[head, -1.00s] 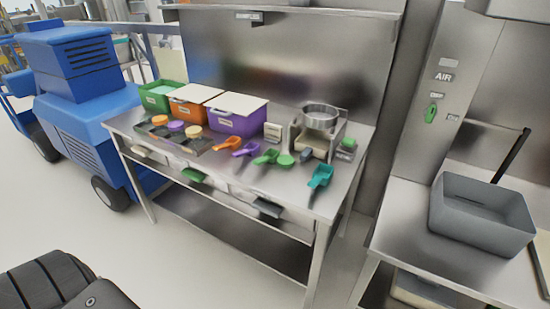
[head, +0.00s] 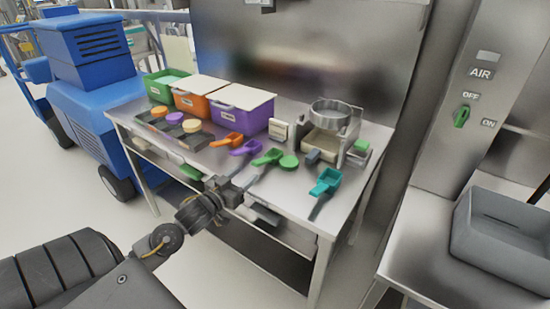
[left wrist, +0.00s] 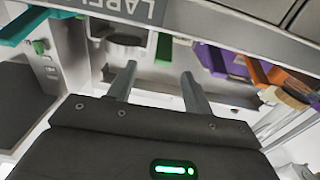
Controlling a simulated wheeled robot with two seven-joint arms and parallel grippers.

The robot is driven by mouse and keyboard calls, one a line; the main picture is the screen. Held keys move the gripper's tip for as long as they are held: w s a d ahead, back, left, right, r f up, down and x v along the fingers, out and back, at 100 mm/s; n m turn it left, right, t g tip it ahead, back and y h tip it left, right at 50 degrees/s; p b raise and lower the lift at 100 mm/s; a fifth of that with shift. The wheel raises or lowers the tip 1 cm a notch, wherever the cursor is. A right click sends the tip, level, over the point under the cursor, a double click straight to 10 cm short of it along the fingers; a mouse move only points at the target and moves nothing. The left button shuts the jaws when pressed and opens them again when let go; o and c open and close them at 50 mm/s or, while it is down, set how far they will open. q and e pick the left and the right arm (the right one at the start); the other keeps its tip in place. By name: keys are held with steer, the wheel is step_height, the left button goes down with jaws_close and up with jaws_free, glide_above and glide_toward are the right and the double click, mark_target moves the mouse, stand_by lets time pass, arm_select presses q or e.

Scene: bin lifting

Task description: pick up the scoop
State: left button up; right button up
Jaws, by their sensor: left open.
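Several scoops lie on the steel table (head: 292,205): an orange scoop (head: 229,140), a purple scoop (head: 246,147), a green scoop (head: 270,157) and a teal scoop (head: 327,181) farther right. My left gripper (head: 250,181) is at the table's front edge, in front of the green scoop, open and empty. In the left wrist view its fingers (left wrist: 157,82) are spread apart. A green handle (left wrist: 164,47) shows ahead between them, with purple and orange parts to the right and a teal part (left wrist: 24,26) at upper left. My right gripper is not in view.
Green, orange and purple bins (head: 242,117) stand at the back left, with a dark tray (head: 160,122) before them. A scale with a round pan (head: 330,112) stands at the back right. A grey bin (head: 505,232) sits on the right bench. Drawers hang under the table edge.

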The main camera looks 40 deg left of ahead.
mark_target(259, 161)
arm_select(q)
steer(key=w, duration=0.3)
steer(key=shift+w+a+f, duration=0.1)
steer(key=shift+w+a, duration=0.15)
steer(key=shift+a, duration=0.05)
steer(key=shift+w, duration=0.35)
steer(key=w+p, duration=0.1)
steer(key=w, duration=0.3)
steer(key=shift+w+a+f, duration=0.1)
steer(key=shift+w+f, duration=0.05)
steer(key=shift+w, duration=0.25)
steer(key=c, duration=1)
